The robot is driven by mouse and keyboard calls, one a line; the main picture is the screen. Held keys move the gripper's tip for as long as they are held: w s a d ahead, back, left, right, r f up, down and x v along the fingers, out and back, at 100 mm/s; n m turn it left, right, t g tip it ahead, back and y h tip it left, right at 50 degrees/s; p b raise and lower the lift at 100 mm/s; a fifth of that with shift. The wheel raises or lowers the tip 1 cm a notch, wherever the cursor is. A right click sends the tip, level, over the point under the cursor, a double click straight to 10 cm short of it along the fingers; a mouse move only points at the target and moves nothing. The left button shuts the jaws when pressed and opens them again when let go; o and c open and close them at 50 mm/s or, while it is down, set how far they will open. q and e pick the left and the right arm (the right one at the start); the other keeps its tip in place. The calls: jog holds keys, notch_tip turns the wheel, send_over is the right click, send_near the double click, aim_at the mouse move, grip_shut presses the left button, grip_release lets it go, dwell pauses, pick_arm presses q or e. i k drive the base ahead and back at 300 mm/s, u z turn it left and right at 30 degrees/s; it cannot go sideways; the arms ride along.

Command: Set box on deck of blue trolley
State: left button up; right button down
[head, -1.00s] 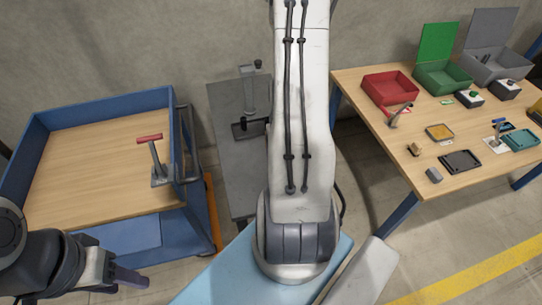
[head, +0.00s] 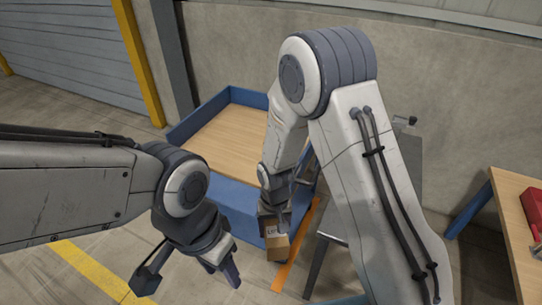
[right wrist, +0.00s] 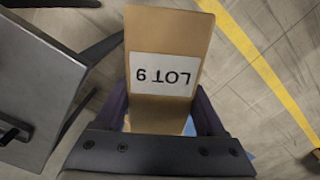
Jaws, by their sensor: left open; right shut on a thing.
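The cardboard box (head: 276,247) has a white label and is held in my right gripper (head: 274,207). In the right wrist view the box (right wrist: 168,35) stands between the fingers with its label, LOT 9, upside down. In the head view the box appears in front of the near right part of the blue trolley (head: 228,202); its height above the floor is hard to tell. The trolley's wooden deck (head: 232,140) looks bare where visible; my right arm hides its right side. My left gripper (head: 192,274) is open and empty, left of the trolley's near side.
A grey stand (head: 332,255) is right of the trolley, partly behind my right arm; it also shows in the right wrist view (right wrist: 40,85). A wooden table (head: 508,215) with a red bin (head: 535,215) is at the right edge. Open floor lies left of the trolley.

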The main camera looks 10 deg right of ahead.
aim_at(239, 142)
jog(key=u, duration=1.95)
jog(key=i, duration=2.5)
jog(key=z, duration=2.6)
jog(key=i, duration=1)
jog(key=u, duration=0.05)
